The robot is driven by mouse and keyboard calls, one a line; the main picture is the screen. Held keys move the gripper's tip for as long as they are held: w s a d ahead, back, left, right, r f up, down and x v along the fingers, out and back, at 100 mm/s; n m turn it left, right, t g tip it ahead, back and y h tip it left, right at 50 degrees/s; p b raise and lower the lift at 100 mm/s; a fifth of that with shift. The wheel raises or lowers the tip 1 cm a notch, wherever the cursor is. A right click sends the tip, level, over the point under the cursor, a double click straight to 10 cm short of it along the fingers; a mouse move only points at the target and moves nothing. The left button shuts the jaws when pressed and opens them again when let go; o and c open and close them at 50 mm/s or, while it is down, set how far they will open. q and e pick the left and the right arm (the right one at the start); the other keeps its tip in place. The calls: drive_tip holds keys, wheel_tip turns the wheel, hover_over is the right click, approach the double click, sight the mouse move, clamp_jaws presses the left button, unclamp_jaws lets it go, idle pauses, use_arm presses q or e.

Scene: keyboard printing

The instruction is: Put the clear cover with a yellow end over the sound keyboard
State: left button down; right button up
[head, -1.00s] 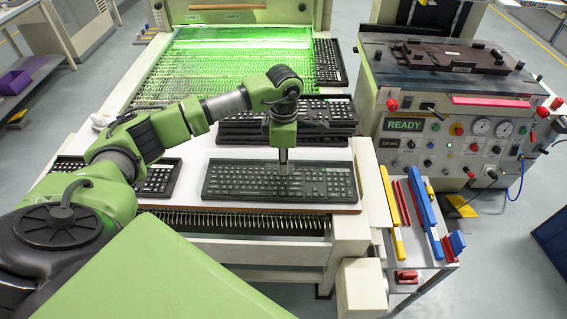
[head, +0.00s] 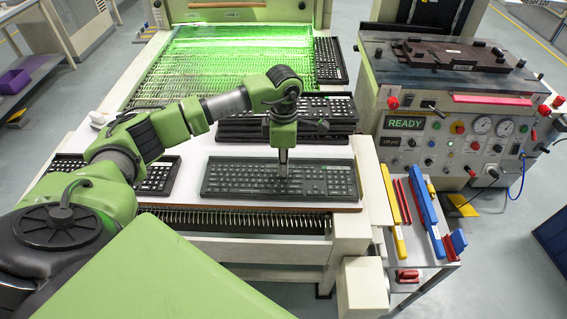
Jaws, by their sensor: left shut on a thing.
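A dark keyboard (head: 235,179) lies flat on the white front table of the machine, its keys facing up. My left gripper (head: 283,176) points straight down over the middle of this keyboard and is shut on it. The fingertips are small and dark against the keys, so the exact grip is hard to see. Another dark keyboard (head: 160,178) lies to the left, partly hidden by my left arm. I cannot make out a clear cover with a yellow end. My right gripper is not in view.
A stack of dark keyboards (head: 325,120) stands just behind the held one. A green-lit bed (head: 230,62) lies further back. At the right, a side shelf (head: 418,262) holds yellow, red and blue tools, beside a press panel reading READY (head: 405,123).

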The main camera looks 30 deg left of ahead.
use_arm(q)
drive_tip(key=shift+f+b, duration=0.35)
idle(0.5)
drive_tip(key=c, duration=2)
unclamp_jaws()
drive_tip(key=shift+r+p, duration=2.1)
drive_tip(key=shift+r, duration=1.5)
drive_tip(key=shift+f, duration=0.1)
